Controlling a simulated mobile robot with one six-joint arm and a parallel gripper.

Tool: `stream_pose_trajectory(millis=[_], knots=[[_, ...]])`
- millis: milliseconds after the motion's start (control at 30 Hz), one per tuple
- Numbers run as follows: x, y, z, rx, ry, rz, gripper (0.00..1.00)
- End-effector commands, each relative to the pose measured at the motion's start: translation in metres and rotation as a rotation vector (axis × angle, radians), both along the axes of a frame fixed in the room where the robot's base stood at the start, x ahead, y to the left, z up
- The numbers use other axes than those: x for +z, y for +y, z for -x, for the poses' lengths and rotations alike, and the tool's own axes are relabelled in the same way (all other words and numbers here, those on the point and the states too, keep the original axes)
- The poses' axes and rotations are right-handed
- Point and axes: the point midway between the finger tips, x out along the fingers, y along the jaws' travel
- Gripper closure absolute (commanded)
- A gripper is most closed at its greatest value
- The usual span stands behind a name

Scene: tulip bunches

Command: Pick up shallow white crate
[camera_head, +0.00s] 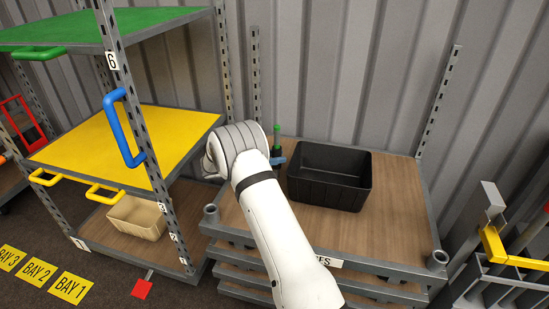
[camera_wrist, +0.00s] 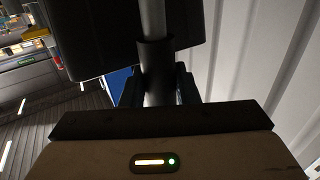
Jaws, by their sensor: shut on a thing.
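A pale cream-white crate (camera_head: 137,217) sits on the wooden bottom shelf of the rack at the left, open side up. It is the only whitish crate I see. My gripper (camera_head: 278,161) is well to the right of it, beside a black crate (camera_head: 329,177) on a wooden-topped stack. The gripper is shut on a slim dark upright thing with a green top (camera_head: 277,138). In the wrist view the gripper's blue fingers (camera_wrist: 158,88) close around a grey cylinder with a dark sleeve (camera_wrist: 155,52). The fingertips are partly hidden there.
The rack has a yellow shelf (camera_head: 130,145) above the cream crate and a green shelf (camera_head: 105,27) higher up. A perforated post stands in front, with a blue handle (camera_head: 124,128). The stack's wooden top (camera_head: 395,205) is clear right of the black crate.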

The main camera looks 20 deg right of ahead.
Motion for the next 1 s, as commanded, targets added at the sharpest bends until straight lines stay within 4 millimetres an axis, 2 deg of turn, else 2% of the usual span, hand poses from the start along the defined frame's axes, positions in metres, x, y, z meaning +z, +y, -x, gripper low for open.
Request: stream_pose_trajectory(millis=[700, 733, 1000], knots=[[-0.011, 0.001, 0.000, 0.002, -0.001, 0.001, 0.99], [-0.011, 0.001, 0.000, 0.002, 0.000, 0.000, 0.71], [-0.011, 0.001, 0.000, 0.002, 0.000, 0.000, 0.50]])
